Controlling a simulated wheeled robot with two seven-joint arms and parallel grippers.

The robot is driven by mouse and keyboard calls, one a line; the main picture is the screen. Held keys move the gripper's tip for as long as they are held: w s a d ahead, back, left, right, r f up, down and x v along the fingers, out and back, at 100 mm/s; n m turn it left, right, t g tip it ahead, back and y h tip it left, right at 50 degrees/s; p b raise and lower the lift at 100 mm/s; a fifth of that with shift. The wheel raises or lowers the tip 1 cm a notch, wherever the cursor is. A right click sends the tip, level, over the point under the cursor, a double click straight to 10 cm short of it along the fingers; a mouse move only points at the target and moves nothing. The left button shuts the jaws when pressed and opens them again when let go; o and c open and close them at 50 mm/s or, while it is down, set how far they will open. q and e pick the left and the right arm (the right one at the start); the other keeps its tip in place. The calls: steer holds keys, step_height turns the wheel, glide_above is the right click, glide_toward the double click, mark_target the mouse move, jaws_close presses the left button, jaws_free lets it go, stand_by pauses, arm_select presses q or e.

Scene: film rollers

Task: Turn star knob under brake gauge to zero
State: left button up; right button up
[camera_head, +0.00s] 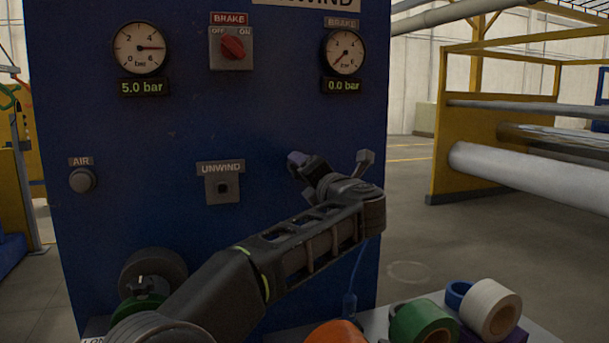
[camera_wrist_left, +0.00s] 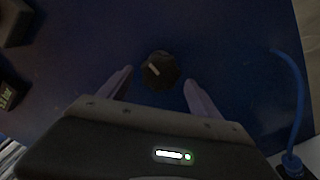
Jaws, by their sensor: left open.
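The brake gauge (camera_head: 345,51) is at the panel's upper right. Its display (camera_head: 343,86) reads 0.0 bar and its needle points down and left. My left gripper (camera_head: 330,160) is open in front of the blue panel below this gauge. In the left wrist view, a dark knob (camera_wrist_left: 159,70) with a pale pointer line sits between and just beyond the fingertips of the left gripper (camera_wrist_left: 158,82). Gaps show on both sides of the knob. The line tilts toward upper left. In the head view I cannot make out this knob behind my gripper. My right gripper is not in view.
The blue panel (camera_head: 130,125) also bears a 5.0 bar gauge (camera_head: 139,48), a red brake switch (camera_head: 232,47), an air knob (camera_head: 82,180) and an unwind socket (camera_head: 222,187). Tape rolls (camera_head: 490,308) lie at the bottom right.

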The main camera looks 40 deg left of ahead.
arm_select(q)
steer(key=v, duration=0.4)
steer(key=shift+s+d+b, duration=0.25)
steer(key=shift+d+b, duration=0.05)
